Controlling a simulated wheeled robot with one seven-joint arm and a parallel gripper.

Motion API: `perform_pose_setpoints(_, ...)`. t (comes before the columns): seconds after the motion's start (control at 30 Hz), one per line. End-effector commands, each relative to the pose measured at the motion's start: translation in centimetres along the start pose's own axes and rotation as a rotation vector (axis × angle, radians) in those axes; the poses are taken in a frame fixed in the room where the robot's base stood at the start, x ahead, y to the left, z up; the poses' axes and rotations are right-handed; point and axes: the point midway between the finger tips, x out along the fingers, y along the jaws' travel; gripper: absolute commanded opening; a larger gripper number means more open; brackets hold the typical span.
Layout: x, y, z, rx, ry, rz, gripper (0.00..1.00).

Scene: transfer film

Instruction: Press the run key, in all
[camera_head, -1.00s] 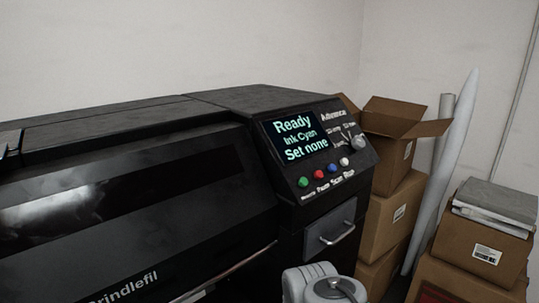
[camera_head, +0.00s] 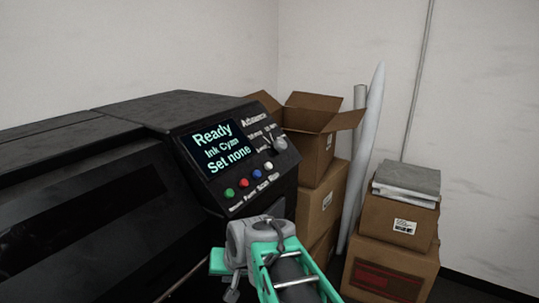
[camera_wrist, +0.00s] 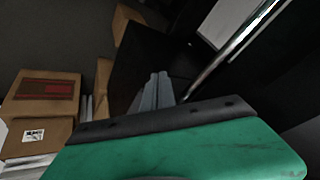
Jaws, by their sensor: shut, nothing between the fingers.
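A black printer (camera_head: 95,115) has a sloped control panel at its right end. Its screen (camera_head: 213,148) reads "Ready / Ink Cyan / Set none". Below the screen is a row of round keys: green (camera_head: 229,193), red (camera_head: 244,183), blue (camera_head: 255,174) and white (camera_head: 269,167). Small labels lie under them, too blurred to read surely. A grey knob (camera_head: 279,143) sits above the white key. In the wrist view my gripper (camera_wrist: 156,88) is shut and empty, its grey fingers side by side. The keys do not show there. In the head view my arm is below the panel, apart from the keys.
An open cardboard box (camera_head: 312,120) on stacked boxes stands right of the printer. White rolls (camera_head: 366,150) lean on the wall behind. Another box (camera_head: 398,221) carries grey packs. The wrist view shows boxes (camera_wrist: 42,97) at left and a metal bar (camera_wrist: 225,55).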

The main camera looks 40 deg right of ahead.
Motion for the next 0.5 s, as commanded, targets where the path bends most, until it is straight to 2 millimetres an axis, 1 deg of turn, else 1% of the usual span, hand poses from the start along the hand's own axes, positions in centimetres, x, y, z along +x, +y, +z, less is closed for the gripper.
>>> perform_pose_setpoints(0.03,-1.7,1.8,-3.4,0.11,0.051,-0.002,0.0)
perform_pose_setpoints(0.1,-2.9,3.9,-7.1,0.245,0.129,-0.026,0.0)
perform_pose_setpoints(0.17,-4.0,5.5,-10.0,0.349,0.196,-0.057,0.0)
perform_pose_setpoints(0.2,-5.0,6.5,-12.1,0.419,0.245,-0.084,0.0)
perform_pose_setpoints(0.27,-6.8,7.9,-15.2,0.527,0.324,-0.137,0.0)
perform_pose_setpoints(0.3,-8.1,8.8,-17.3,0.597,0.377,-0.181,0.0)
perform_pose_setpoints(0.37,-10.2,10.0,-20.2,0.695,0.452,-0.253,0.0)
perform_pose_setpoints(0.4,-11.7,10.8,-21.9,0.755,0.498,-0.303,0.0)
perform_pose_setpoints(0.47,-13.9,11.8,-24.1,0.835,0.557,-0.38,0.0)
perform_pose_setpoints(0.5,-15.3,12.5,-25.3,0.88,0.592,-0.428,0.0)
